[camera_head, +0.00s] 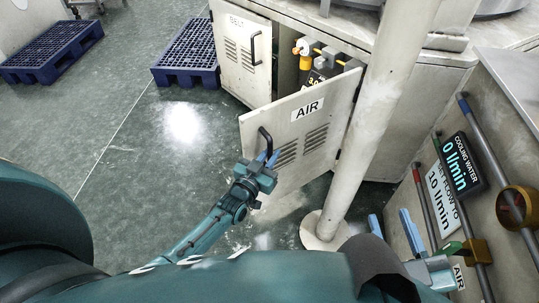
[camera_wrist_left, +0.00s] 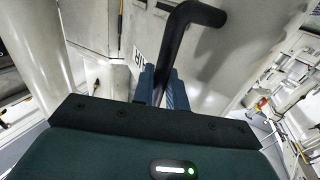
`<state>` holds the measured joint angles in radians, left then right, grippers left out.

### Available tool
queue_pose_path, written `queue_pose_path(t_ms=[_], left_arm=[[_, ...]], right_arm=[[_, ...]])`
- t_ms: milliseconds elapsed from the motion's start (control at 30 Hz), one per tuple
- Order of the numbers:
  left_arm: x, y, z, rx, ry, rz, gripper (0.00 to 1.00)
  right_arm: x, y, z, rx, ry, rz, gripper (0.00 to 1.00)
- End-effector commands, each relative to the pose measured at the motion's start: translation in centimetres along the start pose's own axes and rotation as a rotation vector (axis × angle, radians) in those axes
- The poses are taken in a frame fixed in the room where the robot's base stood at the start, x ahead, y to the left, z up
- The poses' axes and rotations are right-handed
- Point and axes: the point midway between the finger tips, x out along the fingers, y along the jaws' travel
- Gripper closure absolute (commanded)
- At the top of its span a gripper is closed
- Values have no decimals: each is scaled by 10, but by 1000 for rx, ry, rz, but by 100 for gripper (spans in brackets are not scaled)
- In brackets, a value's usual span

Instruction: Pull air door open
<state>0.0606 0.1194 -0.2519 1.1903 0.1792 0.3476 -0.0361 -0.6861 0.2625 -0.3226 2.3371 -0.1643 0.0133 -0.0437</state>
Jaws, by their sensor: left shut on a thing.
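The air door (camera_head: 318,135) is a pale, worn panel labelled AIR with louvre slots. It stands swung out from the cabinet, hinged on its right side, with the opening showing above its top edge. Its black bar handle (camera_head: 265,137) is near the left edge. My left gripper (camera_head: 267,158) is shut on this handle. In the left wrist view the blue fingers (camera_wrist_left: 163,88) close around the lower part of the dark handle (camera_wrist_left: 176,40), in front of the door. My right gripper (camera_head: 389,218) is open and empty at the lower right, apart from the door.
A regulator with a yellow part (camera_head: 304,62) shows inside the cabinet. The BELT door (camera_head: 240,58) is to the left. A pale post (camera_head: 365,125) stands right of the air door. Blue pallets (camera_head: 188,55) lie further back. Pipes and a cooling water display (camera_head: 461,163) are right. Floor at left is clear.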

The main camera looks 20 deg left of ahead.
Motion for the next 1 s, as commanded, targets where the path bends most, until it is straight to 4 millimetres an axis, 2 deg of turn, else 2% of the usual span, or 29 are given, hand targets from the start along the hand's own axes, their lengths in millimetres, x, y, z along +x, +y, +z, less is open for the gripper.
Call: queue_pose_path(t_ms=[500, 533, 700, 1000], left_arm=[[0, 0, 0, 2, 2, 0, 100], [0, 0, 0, 2, 2, 0, 83], [0, 0, 0, 1, 2, 0, 69], [-2, 0, 0, 0, 0, -1, 68]], right_arm=[[0, 0, 0, 2, -4, 0, 64], [0, 0, 0, 2, -4, 0, 64], [0, 0, 1, 3, -4, 0, 64], [0, -1, 1, 3, -8, -1, 64]])
